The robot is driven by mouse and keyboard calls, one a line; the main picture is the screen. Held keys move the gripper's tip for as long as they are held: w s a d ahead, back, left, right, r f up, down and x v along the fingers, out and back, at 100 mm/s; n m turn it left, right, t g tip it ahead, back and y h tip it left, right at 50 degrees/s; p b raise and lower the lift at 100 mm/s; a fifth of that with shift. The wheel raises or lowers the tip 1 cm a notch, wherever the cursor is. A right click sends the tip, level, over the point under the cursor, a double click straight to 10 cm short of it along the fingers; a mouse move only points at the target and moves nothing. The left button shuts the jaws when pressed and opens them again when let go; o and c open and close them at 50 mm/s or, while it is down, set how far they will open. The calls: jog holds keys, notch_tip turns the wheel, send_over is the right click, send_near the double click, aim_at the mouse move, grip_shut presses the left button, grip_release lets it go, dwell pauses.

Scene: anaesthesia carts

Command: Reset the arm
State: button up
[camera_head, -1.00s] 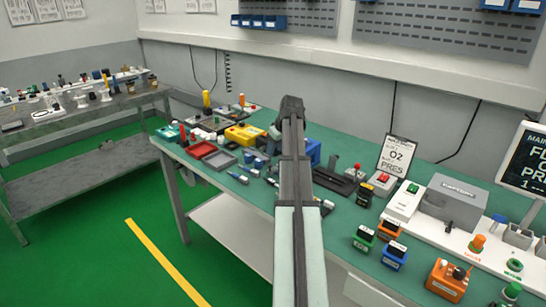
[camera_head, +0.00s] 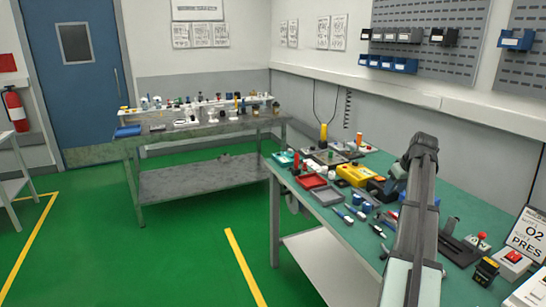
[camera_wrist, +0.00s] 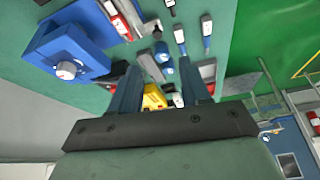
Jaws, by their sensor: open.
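My gripper (camera_wrist: 158,82) is open in the wrist view, with its two dark fingers apart and nothing held between them. Small items on the bench, among them a yellow box (camera_wrist: 153,98), show beyond and between the fingers. In the head view my arm rises at the right over the green bench top, and its links hide the gripper. A blue block-shaped device (camera_wrist: 70,50) with a pale round knob is near the fingers at the left of the wrist view.
The green workbench (camera_head: 345,232) carries a yellow box (camera_head: 353,175), a red tray (camera_head: 311,181), several small tools and an O2 sign (camera_head: 527,235). A grey bench (camera_head: 205,181) with more items stands behind left. Green floor (camera_head: 190,250) is clear between. A blue door (camera_head: 78,90) is at the back.

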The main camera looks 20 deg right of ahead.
jog(key=shift+f, duration=0.1)
